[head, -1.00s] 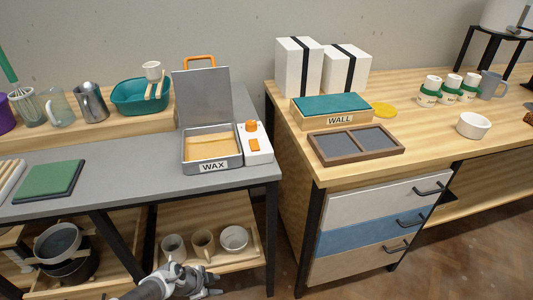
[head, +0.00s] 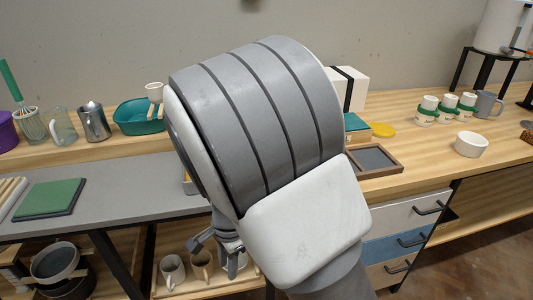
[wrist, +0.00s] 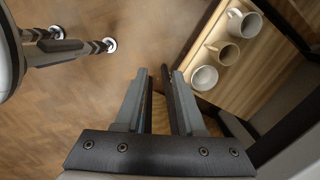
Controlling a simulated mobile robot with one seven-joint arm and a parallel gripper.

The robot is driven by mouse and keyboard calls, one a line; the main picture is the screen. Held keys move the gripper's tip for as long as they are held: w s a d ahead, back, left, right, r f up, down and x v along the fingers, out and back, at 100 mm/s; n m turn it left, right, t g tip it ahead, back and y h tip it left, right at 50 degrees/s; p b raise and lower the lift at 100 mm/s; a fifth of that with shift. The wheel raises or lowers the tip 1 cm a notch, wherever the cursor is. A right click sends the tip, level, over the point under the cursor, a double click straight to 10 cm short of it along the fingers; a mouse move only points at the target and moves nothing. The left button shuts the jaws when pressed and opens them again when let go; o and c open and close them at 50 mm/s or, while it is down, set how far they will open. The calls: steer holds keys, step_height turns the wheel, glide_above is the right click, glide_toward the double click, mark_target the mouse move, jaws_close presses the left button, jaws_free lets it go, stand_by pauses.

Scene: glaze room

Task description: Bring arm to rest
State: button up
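My arm fills the middle of the head view, with a large grey and white link in front of the tables. My gripper (wrist: 157,75) points down in the wrist view, with floor showing in the gap between its two fingers. It is open and holds nothing. In the head view, part of my wrist end shows low, beside the lower shelf; the fingers are hard to make out there. My arm hides most of the WAX box and part of the WALL box.
A drawer cabinet (head: 405,240) stands right. A green pad (head: 50,197) lies on the grey table (head: 120,190). Floor below is open.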

steer(key=s+d+r+n+t+h, duration=0.1)
steer(key=s+d+r+n+t, duration=0.3)
steer(key=d+r, duration=0.75)
steer(key=s+d+r+n+t, duration=0.2)
steer(key=s+d+r+n, duration=0.45)
steer(key=d+r, duration=0.5)
step_height(320, 180, up, 22)
steer(key=p, duration=2.1)
steer(key=shift+s, duration=0.35)
